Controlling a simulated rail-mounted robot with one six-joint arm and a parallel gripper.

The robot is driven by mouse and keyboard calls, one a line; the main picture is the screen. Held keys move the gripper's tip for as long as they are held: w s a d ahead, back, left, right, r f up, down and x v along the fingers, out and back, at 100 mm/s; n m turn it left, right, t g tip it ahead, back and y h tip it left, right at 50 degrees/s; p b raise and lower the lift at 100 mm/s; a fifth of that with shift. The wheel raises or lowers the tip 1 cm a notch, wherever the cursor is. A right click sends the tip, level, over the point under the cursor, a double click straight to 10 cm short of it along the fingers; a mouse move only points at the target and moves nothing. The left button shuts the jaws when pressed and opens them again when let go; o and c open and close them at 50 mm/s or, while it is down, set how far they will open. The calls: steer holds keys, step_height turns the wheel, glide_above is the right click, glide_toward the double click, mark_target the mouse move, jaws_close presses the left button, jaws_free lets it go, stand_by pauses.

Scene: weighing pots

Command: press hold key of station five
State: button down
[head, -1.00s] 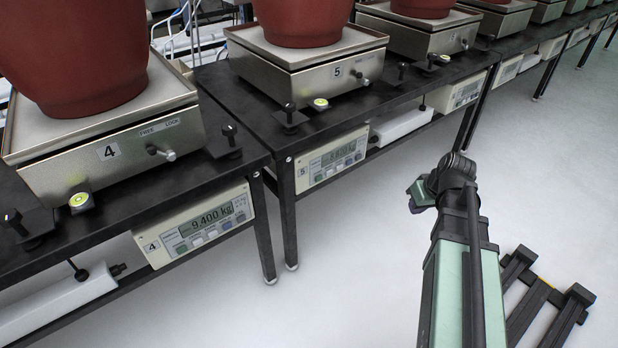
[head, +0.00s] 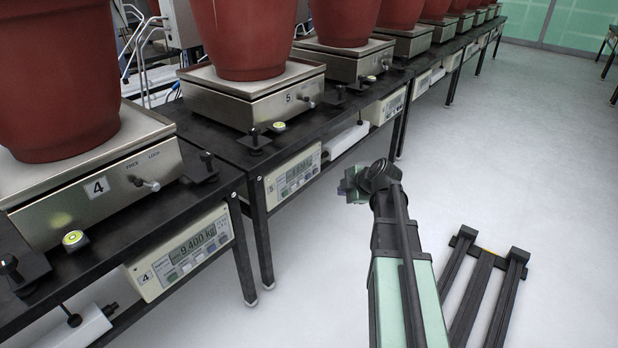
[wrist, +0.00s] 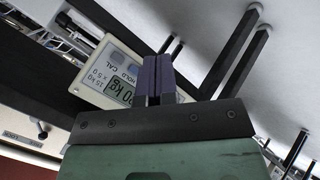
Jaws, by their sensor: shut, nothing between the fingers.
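The station five display panel (head: 293,175) is cream coloured and hangs under the front edge of the black bench, marked 5. It has an LCD and a row of keys. My gripper (head: 352,184) is to its right in the head view, in front of the bench and apart from the panel in the picture. In the wrist view the panel (wrist: 95,88) appears upside down, with printed HOLD and CAL labels near its key row. My shut, empty purple-grey fingers (wrist: 153,62) overlap the panel's edge there and hide part of it. I cannot tell whether they touch it.
The station five scale (head: 255,107) carries a red pot (head: 238,38). The station four panel (head: 180,252) reads 9.400 kg. Black bench legs (head: 262,235) stand between the two panels. Open pale floor (head: 520,170) lies to the right.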

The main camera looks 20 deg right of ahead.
steer(key=w+a, duration=0.4)
steer(key=w, duration=0.3)
steer(key=shift+w, duration=0.15)
steer(key=shift+a, duration=0.15)
stand_by(1.8)
steer(key=shift+w+a, duration=0.15)
steer(key=shift+w, duration=0.2)
steer(key=shift+w+a, duration=0.25)
steer(key=shift+w, duration=0.1)
stand_by(0.5)
steer(key=shift+s+d, duration=0.45)
steer(key=shift+s, duration=0.3)
steer(key=s+d, duration=0.1)
steer(key=s, duration=0.1)
steer(key=s+d, duration=0.1)
steer(key=s, duration=0.1)
steer(key=shift+s+d, duration=0.2)
stand_by(0.3)
